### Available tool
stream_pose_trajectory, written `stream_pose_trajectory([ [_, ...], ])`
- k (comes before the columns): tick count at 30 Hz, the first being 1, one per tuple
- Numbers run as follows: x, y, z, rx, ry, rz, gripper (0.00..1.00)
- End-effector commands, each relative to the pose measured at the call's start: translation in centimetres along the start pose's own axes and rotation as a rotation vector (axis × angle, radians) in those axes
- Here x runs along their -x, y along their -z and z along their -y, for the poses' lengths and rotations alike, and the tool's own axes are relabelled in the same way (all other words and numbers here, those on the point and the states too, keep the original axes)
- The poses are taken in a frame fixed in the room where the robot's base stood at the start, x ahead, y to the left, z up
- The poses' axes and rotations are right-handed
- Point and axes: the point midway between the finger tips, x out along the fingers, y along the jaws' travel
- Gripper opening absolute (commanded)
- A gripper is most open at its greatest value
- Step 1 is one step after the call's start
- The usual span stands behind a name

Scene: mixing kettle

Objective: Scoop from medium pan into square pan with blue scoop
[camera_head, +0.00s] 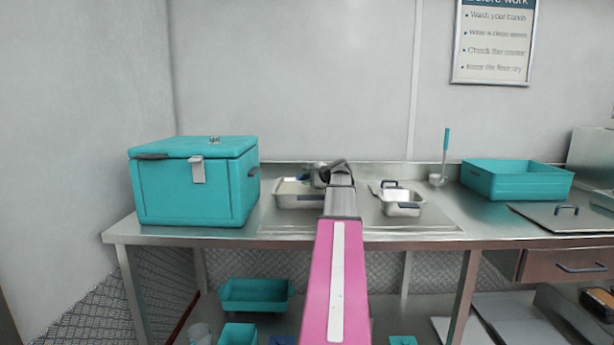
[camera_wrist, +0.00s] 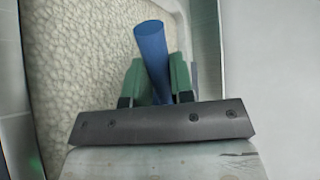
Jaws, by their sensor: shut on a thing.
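My gripper (camera_wrist: 155,80) is shut on the blue handle of the scoop (camera_wrist: 151,42), which stands up between the green fingers. The scoop's bowl is hidden in the wrist view. Behind the handle is pale, grainy stuff (camera_wrist: 85,60) in a metal pan, which I take as the medium pan. In the head view this pan (camera_head: 296,201) sits on the bench, and my gripper (camera_head: 322,176) is over its right part. The small square pan (camera_head: 403,209) stands to the right of my arm, with dark handles. I cannot tell whether the scoop touches the stuff.
A closed teal box (camera_head: 195,190) stands at the bench's left end. A ladle with a teal handle (camera_head: 446,140) stands behind and right of the square pan. A teal tray (camera_head: 515,181) and a flat lid (camera_head: 565,217) lie further right. Teal bins are below.

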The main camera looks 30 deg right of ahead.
Motion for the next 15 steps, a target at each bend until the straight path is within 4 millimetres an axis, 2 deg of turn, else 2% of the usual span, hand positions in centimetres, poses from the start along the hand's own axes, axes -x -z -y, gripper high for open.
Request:
stream_pose_trajectory([
  [11, -0.05, 0.02, -0.16, 0.003, 0.0, -0.001, 0.0],
  [15, -0.24, -0.1, -0.85, 0.037, 0.001, -0.013, 0.0],
])
